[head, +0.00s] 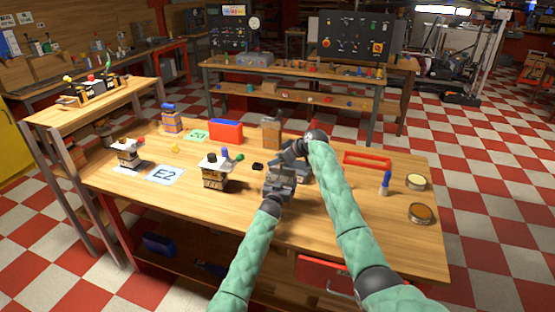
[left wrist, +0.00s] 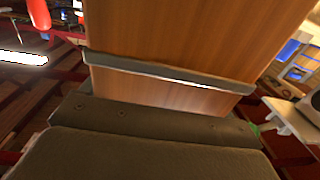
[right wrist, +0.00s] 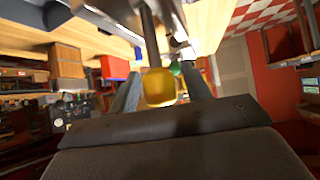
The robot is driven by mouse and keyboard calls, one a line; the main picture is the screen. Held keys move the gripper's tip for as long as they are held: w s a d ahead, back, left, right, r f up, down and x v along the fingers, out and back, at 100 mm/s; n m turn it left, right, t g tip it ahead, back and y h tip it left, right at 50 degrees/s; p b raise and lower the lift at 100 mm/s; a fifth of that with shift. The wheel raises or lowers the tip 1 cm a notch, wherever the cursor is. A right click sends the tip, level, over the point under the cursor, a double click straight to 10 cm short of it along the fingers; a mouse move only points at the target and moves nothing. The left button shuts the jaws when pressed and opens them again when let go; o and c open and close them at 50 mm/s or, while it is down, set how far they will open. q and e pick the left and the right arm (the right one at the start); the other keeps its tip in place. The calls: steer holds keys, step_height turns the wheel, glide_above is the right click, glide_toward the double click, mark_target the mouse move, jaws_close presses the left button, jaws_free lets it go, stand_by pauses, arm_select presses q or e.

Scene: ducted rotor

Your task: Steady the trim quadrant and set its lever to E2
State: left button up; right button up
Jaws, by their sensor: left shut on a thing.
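The thing in my left gripper (head: 279,184) shows in the left wrist view as a wood-brown body (left wrist: 180,40) filling the space ahead; I take it for the trim quadrant. My left gripper is shut on it. In the head view both grippers hide most of it. My right gripper (head: 292,152) is just behind my left one. In the right wrist view a yellow knob (right wrist: 160,87) on a grey rod stands between its fingers, which look apart with a gap beside the knob. The E2 card (head: 165,175) lies flat on the table at the left. The lever's scale is not readable.
On the wooden table (head: 120,182) stand a small wooden device (head: 213,177), another at left (head: 128,156), a red and blue box (head: 226,131) and a brown block (head: 271,133). A red frame (head: 367,160), blue-handled tool (head: 385,183) and two round tins (head: 420,213) are at right.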

steer(key=v, duration=1.2)
steer(key=shift+f, duration=0.1)
stand_by(0.4)
arm_select(q)
steer(key=o, duration=1.1)
steer(key=shift+c, duration=0.2)
